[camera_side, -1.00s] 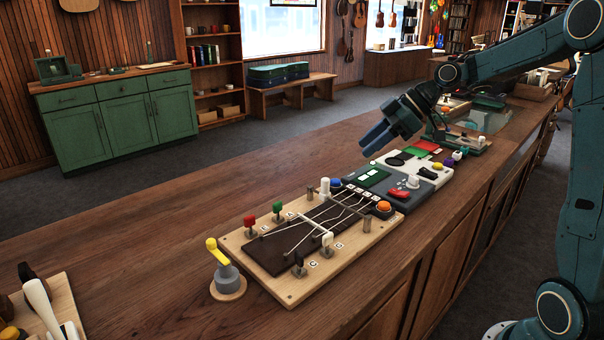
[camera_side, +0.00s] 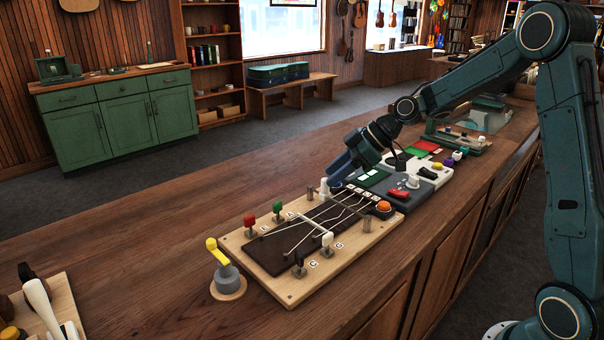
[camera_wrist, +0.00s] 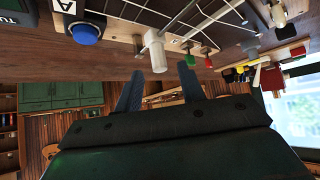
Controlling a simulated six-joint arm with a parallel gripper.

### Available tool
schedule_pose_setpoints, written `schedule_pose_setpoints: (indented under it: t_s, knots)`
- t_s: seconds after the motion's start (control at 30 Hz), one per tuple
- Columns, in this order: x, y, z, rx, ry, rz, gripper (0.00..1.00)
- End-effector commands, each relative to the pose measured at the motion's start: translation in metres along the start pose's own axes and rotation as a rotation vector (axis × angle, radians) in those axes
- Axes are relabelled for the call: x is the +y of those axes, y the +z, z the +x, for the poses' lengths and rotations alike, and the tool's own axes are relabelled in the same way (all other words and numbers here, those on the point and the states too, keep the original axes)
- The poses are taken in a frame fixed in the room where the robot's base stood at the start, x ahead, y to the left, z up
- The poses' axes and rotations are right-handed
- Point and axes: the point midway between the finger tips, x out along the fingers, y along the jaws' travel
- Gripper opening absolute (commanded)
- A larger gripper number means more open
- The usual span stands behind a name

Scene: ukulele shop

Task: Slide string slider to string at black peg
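The wooden string board (camera_side: 290,300) carries a dark panel with several pale strings and coloured pegs. The black peg (camera_side: 299,260) stands at its near edge, left of the white peg (camera_side: 327,238). A white upright knob (camera_side: 324,186), apparently the string slider's handle, stands at the far edge beside a grey post; it also shows in the wrist view (camera_wrist: 155,52). My gripper (camera_side: 341,166) is above and just behind this knob, fingers slanting down toward it. In the wrist view its two blue fingers (camera_wrist: 160,85) are apart and empty, with the knob beyond their tips.
A blue button (camera_side: 336,184) sits close beside the knob, and an orange button (camera_side: 384,207) is at the board's right. Red (camera_side: 249,221) and green (camera_side: 277,208) pegs line the far edge. A grey panel (camera_side: 425,203) adjoins at right. The counter behind the board is clear.

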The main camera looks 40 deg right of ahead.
Motion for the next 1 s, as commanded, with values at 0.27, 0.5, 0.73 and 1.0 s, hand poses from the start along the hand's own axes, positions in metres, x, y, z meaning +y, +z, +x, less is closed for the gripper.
schedule_pose_setpoints:
  t_s: [0.27, 0.5, 0.73, 1.0]
  knots:
    - [0.000, 0.000, 0.030, -0.001, -0.001, 0.001, 0.39]
    - [0.000, 0.000, 0.036, 0.000, 0.001, 0.001, 0.39]
    - [0.000, 0.000, 0.035, 0.000, 0.001, 0.001, 0.32]
    - [0.000, 0.000, 0.035, 0.000, 0.001, 0.001, 0.00]
